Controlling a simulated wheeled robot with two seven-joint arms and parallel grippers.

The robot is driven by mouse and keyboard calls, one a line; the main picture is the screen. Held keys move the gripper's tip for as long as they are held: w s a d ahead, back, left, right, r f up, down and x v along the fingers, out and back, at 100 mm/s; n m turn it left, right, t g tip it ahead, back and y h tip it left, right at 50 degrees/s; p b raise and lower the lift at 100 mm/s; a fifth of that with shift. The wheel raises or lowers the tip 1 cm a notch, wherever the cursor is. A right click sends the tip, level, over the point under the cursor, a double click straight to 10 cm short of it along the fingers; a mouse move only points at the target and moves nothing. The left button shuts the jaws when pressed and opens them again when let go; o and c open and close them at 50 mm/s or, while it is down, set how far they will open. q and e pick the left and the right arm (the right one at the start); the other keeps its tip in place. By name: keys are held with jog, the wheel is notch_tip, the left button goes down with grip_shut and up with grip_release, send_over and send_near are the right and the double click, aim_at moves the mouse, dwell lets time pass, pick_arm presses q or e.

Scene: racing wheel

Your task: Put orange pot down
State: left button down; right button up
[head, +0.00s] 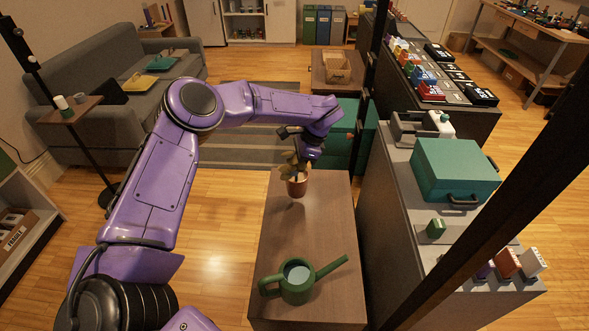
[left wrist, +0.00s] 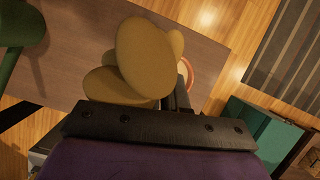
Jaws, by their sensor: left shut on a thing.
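The orange pot (head: 297,186) holds a plant with broad olive-brown leaves (head: 290,166). It is upright over the far end of the narrow brown table (head: 305,240). A dark shadow lies just in front of the pot's base; I cannot tell if the base touches the tabletop. My left gripper (head: 306,160) is shut on the potted plant from above, its fingers partly hidden by leaves. In the left wrist view, large tan leaves (left wrist: 145,58) cover most of the pot, and only part of its orange rim (left wrist: 186,75) shows. My right gripper is out of view.
A green watering can (head: 297,282) stands at the table's near end. The table's middle is clear. A grey counter (head: 385,215) with a teal toolbox (head: 455,170) runs along the right. A dark post (head: 480,190) crosses the right side. A grey sofa (head: 105,125) stands at left.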

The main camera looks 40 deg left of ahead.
aim_at(291, 180)
pick_arm(q)
jog(key=shift+w+a+f, duration=0.3)
jog(key=shift+a+f, duration=0.15)
jog(key=shift+f, duration=0.1)
jog(key=shift+f+p, duration=0.5)
jog(key=shift+f, duration=1.05)
jog(key=shift+f, duration=0.15)
jog(key=c, duration=1.2)
grip_release()
